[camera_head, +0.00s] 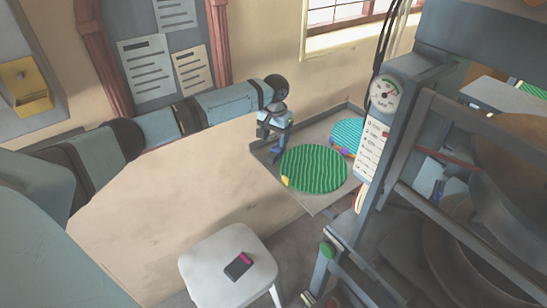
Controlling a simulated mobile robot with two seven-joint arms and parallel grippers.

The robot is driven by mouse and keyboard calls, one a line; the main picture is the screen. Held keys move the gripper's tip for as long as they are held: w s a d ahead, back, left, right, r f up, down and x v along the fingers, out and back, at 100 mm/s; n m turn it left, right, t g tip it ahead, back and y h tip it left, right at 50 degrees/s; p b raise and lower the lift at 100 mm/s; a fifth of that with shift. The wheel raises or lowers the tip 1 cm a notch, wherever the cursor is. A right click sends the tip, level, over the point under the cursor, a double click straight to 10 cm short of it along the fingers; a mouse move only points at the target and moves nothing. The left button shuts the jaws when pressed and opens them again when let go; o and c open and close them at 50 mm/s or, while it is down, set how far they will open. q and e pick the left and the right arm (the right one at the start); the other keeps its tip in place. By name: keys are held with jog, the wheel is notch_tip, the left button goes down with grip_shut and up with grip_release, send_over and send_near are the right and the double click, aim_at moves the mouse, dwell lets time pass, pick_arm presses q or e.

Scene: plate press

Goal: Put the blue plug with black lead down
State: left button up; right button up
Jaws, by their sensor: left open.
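My left gripper (274,124) is open above the left edge of a grey tray (311,202). A small dark blue piece (275,156) shows just below it at the tray's edge. It looks like the blue plug, but it is too small to be sure, and I cannot make out a black lead on it. I cannot tell whether the gripper touches it. My right gripper is not in view.
On the tray lie a green ridged disc (314,168) and a cyan ridged disc (347,133). A white stool (212,278) bears a dark block (238,266). The press frame with a gauge (385,94) fills the right side.

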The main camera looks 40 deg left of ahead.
aim_at(274, 152)
pick_arm(q)
jog(key=shift+s+f, duration=0.1)
jog(key=shift+f, duration=2.9)
jog(key=c, duration=1)
jog(key=shift+o, duration=0.2)
jog(key=shift+a+r, duration=0.1)
